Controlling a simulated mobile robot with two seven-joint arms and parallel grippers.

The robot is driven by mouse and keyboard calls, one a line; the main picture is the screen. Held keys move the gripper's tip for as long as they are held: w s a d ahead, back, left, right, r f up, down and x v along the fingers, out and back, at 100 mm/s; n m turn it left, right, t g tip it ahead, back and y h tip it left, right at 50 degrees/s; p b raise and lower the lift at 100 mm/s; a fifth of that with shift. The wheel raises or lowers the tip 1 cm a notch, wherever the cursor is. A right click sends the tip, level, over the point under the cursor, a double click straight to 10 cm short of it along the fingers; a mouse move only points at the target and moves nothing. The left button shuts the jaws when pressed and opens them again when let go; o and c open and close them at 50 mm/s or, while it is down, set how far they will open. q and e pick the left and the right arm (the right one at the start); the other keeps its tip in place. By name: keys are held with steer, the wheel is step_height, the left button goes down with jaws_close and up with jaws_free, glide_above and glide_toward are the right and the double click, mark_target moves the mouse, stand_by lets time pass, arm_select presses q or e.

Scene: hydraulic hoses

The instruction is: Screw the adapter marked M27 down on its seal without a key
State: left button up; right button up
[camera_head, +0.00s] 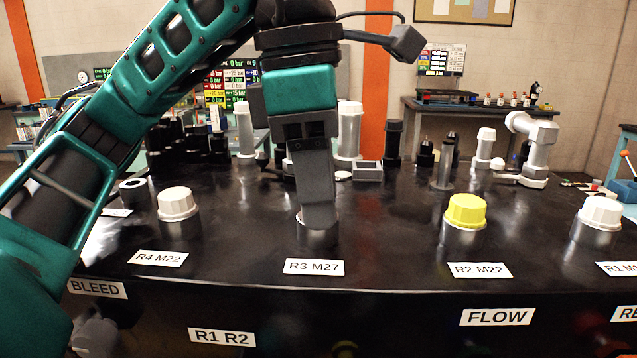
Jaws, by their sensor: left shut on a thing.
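My left gripper (318,222) points straight down over the port labelled R3 M27 and is shut on the adapter there. Its grey fingers hide most of the adapter. A short metal cylinder (317,238) shows at and below the fingertips; I cannot tell how much of it is adapter and how much is port. The label R3 M27 (314,267) lies flat in front of it. The seal is hidden, and any marking on the adapter cannot be seen. My right gripper is not in view.
Capped ports flank this one: white-capped R4 M22 (178,205) at left, yellow-capped R2 M22 (464,219) and another white-capped port (598,219) at right. Behind stand a small grey tray (367,171), several dark and white fittings, and a white elbow-shaped fitting (534,150).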

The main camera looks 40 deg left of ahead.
arm_select(q)
steer(key=shift+c, duration=0.7)
steer(key=o, duration=0.9)
steer(key=shift+s, duration=0.1)
steer(key=shift+c, duration=0.2)
steer(key=shift+r, duration=0.1)
steer(key=shift+r, duration=0.35)
step_height(320, 180, up, 10)
steer(key=a+p, duration=0.1)
steer(key=shift+s+p, duration=0.3)
steer(key=shift+s+a+r, duration=0.1)
steer(key=shift+a+r, duration=0.05)
steer(key=shift+r, duration=0.85)
